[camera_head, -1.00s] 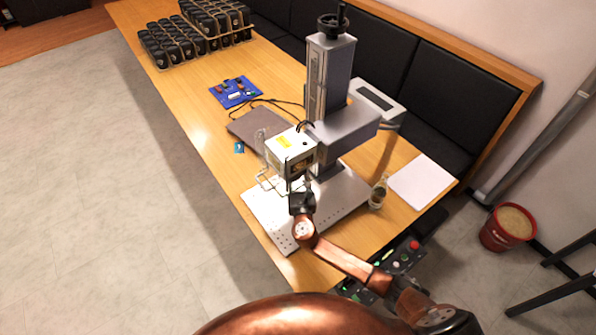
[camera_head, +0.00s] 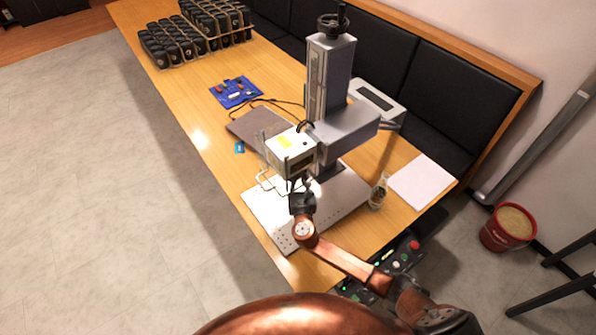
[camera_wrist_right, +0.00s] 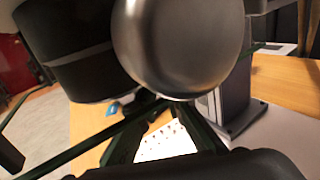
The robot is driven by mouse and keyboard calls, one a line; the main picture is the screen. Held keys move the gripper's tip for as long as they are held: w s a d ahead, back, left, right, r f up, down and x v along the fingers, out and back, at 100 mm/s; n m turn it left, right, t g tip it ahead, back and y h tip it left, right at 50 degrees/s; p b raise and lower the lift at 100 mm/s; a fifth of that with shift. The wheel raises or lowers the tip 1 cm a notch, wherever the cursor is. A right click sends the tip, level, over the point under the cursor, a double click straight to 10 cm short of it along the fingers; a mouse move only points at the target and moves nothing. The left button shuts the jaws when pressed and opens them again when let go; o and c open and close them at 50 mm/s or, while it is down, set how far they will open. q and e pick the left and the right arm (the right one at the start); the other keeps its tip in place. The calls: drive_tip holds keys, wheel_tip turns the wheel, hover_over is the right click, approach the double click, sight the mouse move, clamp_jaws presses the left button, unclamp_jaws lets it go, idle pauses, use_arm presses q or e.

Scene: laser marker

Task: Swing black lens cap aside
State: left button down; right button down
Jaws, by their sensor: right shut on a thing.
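The laser marker (camera_head: 330,75) stands on the table, with its white head box (camera_head: 288,146) above a perforated metal plate (camera_head: 268,214). In the right wrist view a round, glossy dark disc (camera_wrist_right: 185,45), apparently the lens cap, fills the upper middle. A black cylinder (camera_wrist_right: 65,45), apparently the lens housing, is left of it and partly overlapped by it. My right gripper (camera_head: 305,184) is just under the head box. In the wrist view its fingers (camera_wrist_right: 168,99) converge at the disc's lower edge, shut there; the exact contact is hidden. My left gripper is not in view.
A grey laptop (camera_head: 256,128), a blue circuit board (camera_head: 236,92) and racks of black items (camera_head: 170,42) are farther back. A control panel (camera_head: 405,256) is at the near edge.

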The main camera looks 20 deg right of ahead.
drive_tip(key=shift+w+m+h, duration=0.1)
drive_tip(key=shift+m+h, duration=0.2)
drive_tip(key=shift+w+d+m+g+h, duration=0.1)
drive_tip(key=shift+d+m+g+h, duration=0.45)
drive_tip(key=shift+h, duration=0.4)
drive_tip(key=shift+s+d+m+g+h, duration=0.1)
drive_tip(key=shift+d+m+g+h, duration=0.15)
drive_tip(key=shift+m+h, duration=0.6)
drive_tip(key=shift+w+d+m+g+h, duration=0.1)
drive_tip(key=shift+d+m+g+h, duration=0.35)
drive_tip(key=shift+h, duration=0.65)
drive_tip(key=shift+a, duration=0.1)
drive_tip(key=c, duration=2)
unclamp_jaws()
drive_tip(key=shift+c, duration=0.2)
drive_tip(key=v, duration=1.2)
drive_tip(key=shift+a, duration=0.1)
